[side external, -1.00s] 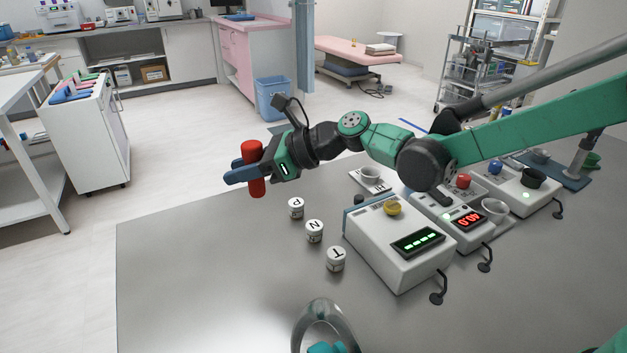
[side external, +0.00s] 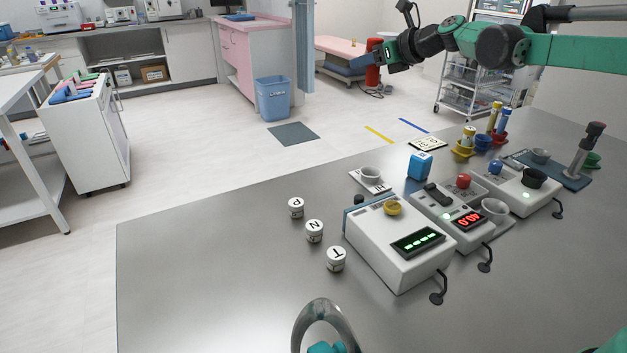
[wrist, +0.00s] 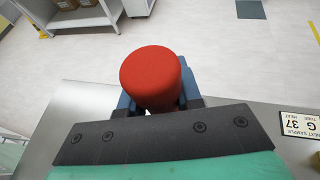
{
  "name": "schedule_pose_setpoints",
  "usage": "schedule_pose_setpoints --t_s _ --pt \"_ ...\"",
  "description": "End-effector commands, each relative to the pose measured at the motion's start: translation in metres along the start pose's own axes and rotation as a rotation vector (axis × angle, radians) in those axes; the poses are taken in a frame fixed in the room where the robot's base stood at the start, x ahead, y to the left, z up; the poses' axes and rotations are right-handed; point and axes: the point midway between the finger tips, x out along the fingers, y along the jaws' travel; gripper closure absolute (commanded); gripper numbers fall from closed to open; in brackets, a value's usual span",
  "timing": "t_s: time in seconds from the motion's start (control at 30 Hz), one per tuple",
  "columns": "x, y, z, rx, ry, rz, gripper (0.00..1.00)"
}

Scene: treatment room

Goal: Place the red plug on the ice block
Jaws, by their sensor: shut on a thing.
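The red plug (side external: 374,72), a red cylinder, is held upright in my gripper (side external: 368,60), high above the far side of the metal table. In the wrist view the round top of the red plug (wrist: 152,75) fills the middle, with the blue fingers of my gripper (wrist: 157,98) on either side, shut on it. A light blue cube (side external: 420,165) with white marks stands on the table behind the devices, apart from the plug. I cannot tell for sure whether this cube is the ice block.
Colored cups with tubes, including a yellow cup (side external: 464,150), stand at the back. White jars (side external: 315,231) stand left. The front-left table is clear.

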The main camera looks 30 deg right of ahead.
Motion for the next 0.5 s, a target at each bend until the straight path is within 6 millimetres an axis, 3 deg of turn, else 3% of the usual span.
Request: schedule_pose_setpoints --t_s 0.03,0.2,0.33,0.5 --pt "-0.011 -0.03 0.0 0.026 -0.001 -0.066 1.0" --pt "-0.044 -0.102 -0.002 0.094 -0.007 -0.23 1.0" --pt "-0.063 -0.133 -0.004 0.124 -0.011 -0.306 1.0" --pt "-0.07 -0.149 -0.012 0.14 -0.013 -0.343 1.0"
